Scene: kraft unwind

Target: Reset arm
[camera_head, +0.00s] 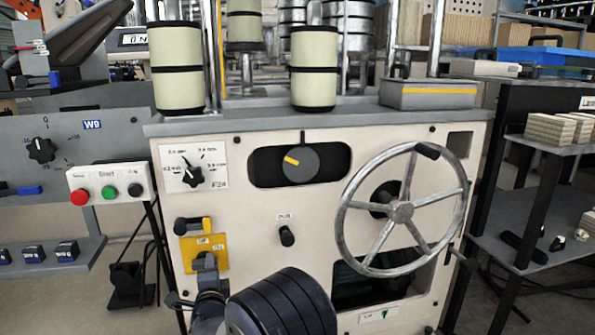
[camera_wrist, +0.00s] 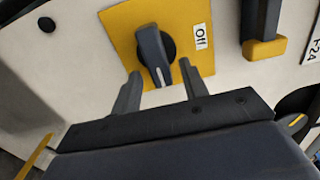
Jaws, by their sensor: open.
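My gripper (camera_wrist: 160,70) is open, its two fingers spread and empty in the wrist view. A dark rotary knob (camera_wrist: 153,50) on a yellow plate (camera_wrist: 118,25) is ahead of and between the fingertips; I cannot tell the exact gap. The knob's white-marked end points down toward the gripper in that view, and a label reading "Off" (camera_wrist: 200,37) is beside it. In the head view my arm comes up from the bottom, in front of the yellow plate (camera_head: 217,243) on the cream machine panel (camera_head: 330,215), and hides the knob there.
A spoked handwheel (camera_head: 402,212) stands out from the panel on the right. A button box (camera_head: 110,185) with red, green and black buttons is at left. A yellow-ended lever (camera_wrist: 265,47) is beside the plate. Shelves (camera_head: 545,155) with stacked blocks stand at far right.

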